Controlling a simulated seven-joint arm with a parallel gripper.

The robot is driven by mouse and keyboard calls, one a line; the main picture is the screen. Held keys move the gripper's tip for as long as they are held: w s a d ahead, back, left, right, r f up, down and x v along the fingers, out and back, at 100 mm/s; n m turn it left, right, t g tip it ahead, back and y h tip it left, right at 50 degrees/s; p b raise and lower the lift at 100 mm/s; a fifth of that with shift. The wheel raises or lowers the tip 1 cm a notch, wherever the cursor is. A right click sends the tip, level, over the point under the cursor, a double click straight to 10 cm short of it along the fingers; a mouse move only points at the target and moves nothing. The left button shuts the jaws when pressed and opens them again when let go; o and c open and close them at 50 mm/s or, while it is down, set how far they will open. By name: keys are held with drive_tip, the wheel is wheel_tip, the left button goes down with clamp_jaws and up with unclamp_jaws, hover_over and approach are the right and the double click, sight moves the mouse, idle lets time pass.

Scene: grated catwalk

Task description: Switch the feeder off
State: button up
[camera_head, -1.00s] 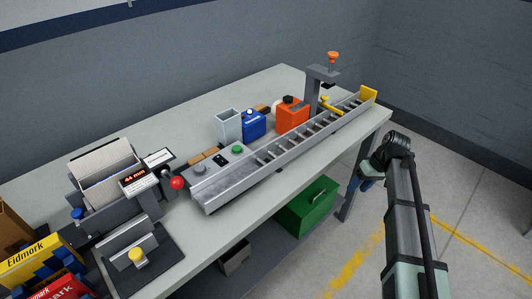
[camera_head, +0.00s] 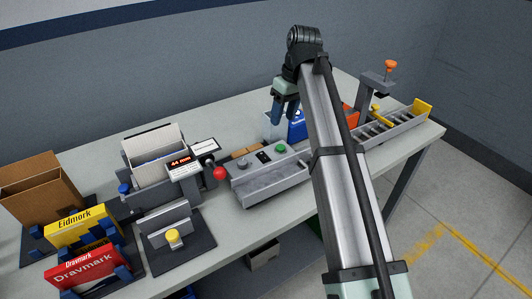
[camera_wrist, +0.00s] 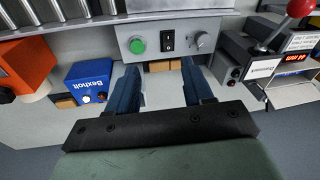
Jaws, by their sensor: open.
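A grey control panel (camera_head: 254,165) sits at the left end of the roller conveyor (camera_head: 400,127). It carries a green button (camera_head: 280,149), a black rocker switch (camera_head: 264,157) and a grey knob. In the wrist view the green button (camera_wrist: 138,45), the rocker switch (camera_wrist: 168,40) and the knob (camera_wrist: 202,40) line up beyond my fingertips. My gripper (camera_head: 285,112) hangs over the table behind the panel. In the wrist view my gripper (camera_wrist: 161,78) is open and empty, apart from the panel. My arm hides the conveyor's middle in the head view.
A blue Bexholt container (camera_wrist: 90,82) and an orange one (camera_wrist: 24,68) stand beside the panel. A red ball lever (camera_head: 220,173) rises close to the panel's left end. A paper-holding machine (camera_head: 155,150) with a 44 mm display and several boxes stand farther left.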

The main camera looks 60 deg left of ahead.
sight(266, 159)
drive_tip(key=s+a+m+t+h, duration=0.1)
drive_tip(key=s+a+m+t, duration=0.1)
drive_tip(key=s, duration=0.3)
drive_tip(key=f, duration=1.4)
drive_tip(key=shift+w+a+f, duration=0.2)
drive_tip(key=shift+w, duration=0.05)
drive_tip(key=shift+c, duration=0.5)
